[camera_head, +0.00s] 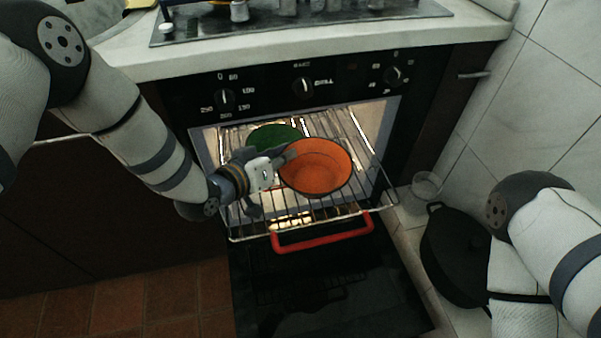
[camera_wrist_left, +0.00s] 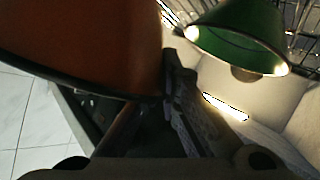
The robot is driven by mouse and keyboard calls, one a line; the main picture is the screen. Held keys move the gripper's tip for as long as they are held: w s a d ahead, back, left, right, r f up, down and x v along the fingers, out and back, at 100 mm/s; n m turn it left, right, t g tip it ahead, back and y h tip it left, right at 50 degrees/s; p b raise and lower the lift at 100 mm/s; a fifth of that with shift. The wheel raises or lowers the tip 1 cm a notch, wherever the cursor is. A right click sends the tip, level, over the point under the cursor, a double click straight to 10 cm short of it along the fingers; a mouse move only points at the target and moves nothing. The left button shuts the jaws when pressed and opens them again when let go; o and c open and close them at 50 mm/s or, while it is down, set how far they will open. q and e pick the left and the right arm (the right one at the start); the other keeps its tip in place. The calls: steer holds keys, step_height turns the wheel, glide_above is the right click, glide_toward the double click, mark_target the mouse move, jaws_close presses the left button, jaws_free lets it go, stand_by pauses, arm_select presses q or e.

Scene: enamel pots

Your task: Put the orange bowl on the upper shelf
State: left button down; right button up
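The orange bowl (camera_head: 318,170) has a dark rim and sits at or just above the wire oven rack (camera_head: 245,228), its open side toward the head camera. My left gripper (camera_head: 284,159) is at the bowl's left rim and appears shut on it. In the left wrist view the orange bowl (camera_wrist_left: 80,40) fills the upper left, its wall against the dark fingers (camera_wrist_left: 165,115). I cannot tell whether the bowl touches the rack. My right arm shows at the right, but its gripper is out of view.
A green vessel (camera_head: 272,136) is behind the orange bowl in the lit oven; it also shows in the left wrist view (camera_wrist_left: 238,38). A red bar (camera_head: 320,239) is below the rack front. A black pot (camera_head: 455,258) and a clear glass (camera_head: 427,184) stand at right.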

mark_target(299, 174)
arm_select(q)
steer(key=d+f, duration=0.1)
steer(key=f, duration=0.1)
steer(key=w+d+f+b, duration=0.1)
steer(key=f, duration=0.2)
steer(key=w+d+f, duration=0.1)
steer(key=f, duration=0.1)
steer(key=shift+w+f+b, duration=0.15)
steer(key=shift+f+b, duration=0.05)
steer(key=shift+b, duration=0.2)
steer(key=shift+f, duration=0.3)
arm_select(e)
steer(key=shift+x, duration=1.2)
steer(key=shift+g, duration=0.3)
arm_select(q)
steer(key=shift+f, duration=0.2)
steer(key=c, duration=1.8)
jaws_free()
arm_select(e)
steer(key=shift+s+f, duration=0.1)
